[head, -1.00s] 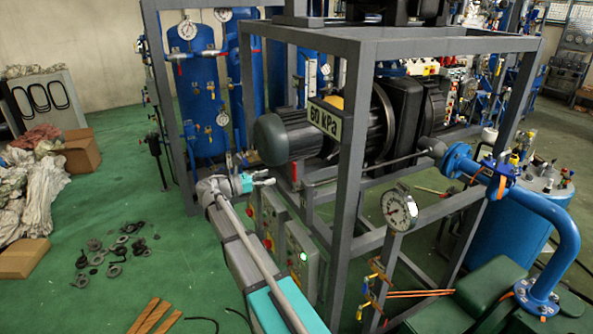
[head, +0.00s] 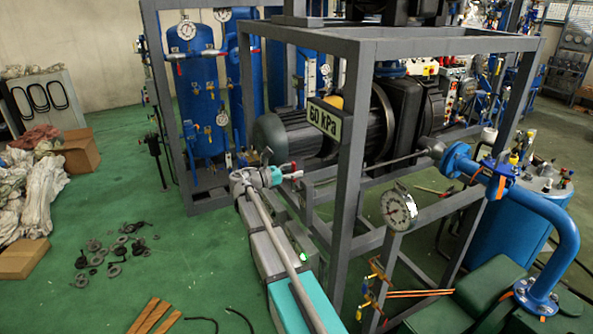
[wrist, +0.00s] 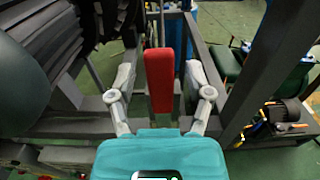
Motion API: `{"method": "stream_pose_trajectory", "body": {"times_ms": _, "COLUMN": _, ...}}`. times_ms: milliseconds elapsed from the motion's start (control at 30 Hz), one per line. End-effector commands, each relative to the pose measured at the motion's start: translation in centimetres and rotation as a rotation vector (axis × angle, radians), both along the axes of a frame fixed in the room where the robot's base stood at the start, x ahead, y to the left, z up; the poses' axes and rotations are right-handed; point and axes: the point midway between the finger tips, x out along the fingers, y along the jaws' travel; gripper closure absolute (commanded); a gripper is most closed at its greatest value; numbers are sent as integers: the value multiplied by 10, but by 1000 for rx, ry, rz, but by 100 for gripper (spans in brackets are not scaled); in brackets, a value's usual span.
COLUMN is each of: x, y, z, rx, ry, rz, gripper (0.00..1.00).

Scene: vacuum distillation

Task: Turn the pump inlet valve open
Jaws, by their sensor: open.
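The red valve handle (wrist: 159,80) stands upright in the middle of the wrist view. My gripper (wrist: 160,92) is open, with one pale finger on each side of the handle. Gaps show between the handle and both fingers, so they appear apart from it. The valve body is too small or hidden to make out.
The grey steel frame (head: 350,170) stands just right of my gripper, with a pump motor (head: 290,135) inside it. A round gauge (head: 399,207) hangs on the frame.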

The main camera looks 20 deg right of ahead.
Motion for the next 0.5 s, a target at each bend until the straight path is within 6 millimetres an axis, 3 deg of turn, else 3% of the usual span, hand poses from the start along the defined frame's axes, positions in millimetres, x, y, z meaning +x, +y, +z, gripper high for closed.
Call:
{"method": "stream_pose_trajectory", "body": {"times_ms": 167, "x": 0, "y": 0, "z": 0, "rx": 0, "ry": 0, "rz": 0, "gripper": 38}}
{"method": "stream_pose_trajectory", "body": {"times_ms": 500, "x": 0, "y": 1, "z": 0, "rx": 0, "ry": 0, "rz": 1, "gripper": 100}}
